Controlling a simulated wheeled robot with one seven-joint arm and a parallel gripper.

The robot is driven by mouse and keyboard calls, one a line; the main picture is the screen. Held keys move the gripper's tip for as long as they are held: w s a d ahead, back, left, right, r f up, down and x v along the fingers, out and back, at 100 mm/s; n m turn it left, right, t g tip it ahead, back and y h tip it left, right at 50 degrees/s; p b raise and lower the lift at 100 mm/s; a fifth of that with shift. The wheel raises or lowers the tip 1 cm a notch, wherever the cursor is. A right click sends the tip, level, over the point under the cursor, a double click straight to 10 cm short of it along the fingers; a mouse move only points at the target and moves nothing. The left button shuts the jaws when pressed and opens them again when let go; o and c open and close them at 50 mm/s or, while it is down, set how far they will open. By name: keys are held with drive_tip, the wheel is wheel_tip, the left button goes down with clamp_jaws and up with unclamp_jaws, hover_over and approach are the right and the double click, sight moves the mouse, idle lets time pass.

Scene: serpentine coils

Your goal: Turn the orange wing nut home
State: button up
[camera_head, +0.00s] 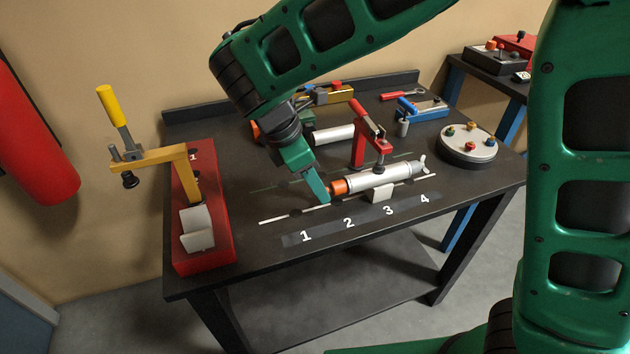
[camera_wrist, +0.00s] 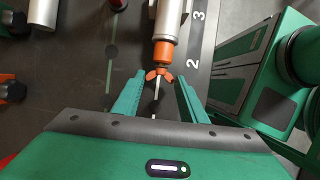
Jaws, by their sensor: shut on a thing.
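The orange wing nut (camera_wrist: 158,75) sits on a thin rod at the end of a silver cylinder (camera_head: 384,177), against the cylinder's orange end collar (camera_head: 339,187). The cylinder lies level on the bench, held over a white block (camera_head: 382,194), with a red clamp (camera_head: 362,125) standing at it. In the wrist view the collar (camera_wrist: 163,53) and the cylinder (camera_wrist: 167,20) point away from me. In the head view my gripper (camera_head: 320,192) hides most of the nut.
A red stand with a yellow-handled clamp (camera_head: 150,158) is at the bench's left. A round disc with coloured knobs (camera_head: 468,146) is at the right. A white cylinder (camera_head: 333,135) and a blue clamp (camera_head: 420,107) lie behind. The numbered front strip (camera_head: 365,218) is clear.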

drive_tip(key=t, duration=0.2)
drive_tip(key=s+m+t+y, duration=0.1)
drive_tip(key=t, duration=0.2)
drive_tip(key=shift+s+d+f, duration=0.15)
drive_tip(key=shift+s+d, duration=0.05)
drive_tip(key=t, duration=0.3)
drive_tip(key=s+f+m+t+y, duration=0.1)
drive_tip(key=t, duration=0.1)
idle(0.6)
drive_tip(key=o, duration=1.1)
drive_tip(key=shift+d, duration=0.1)
drive_tip(key=shift+s+r, duration=0.1)
drive_tip(key=shift+s, duration=0.05)
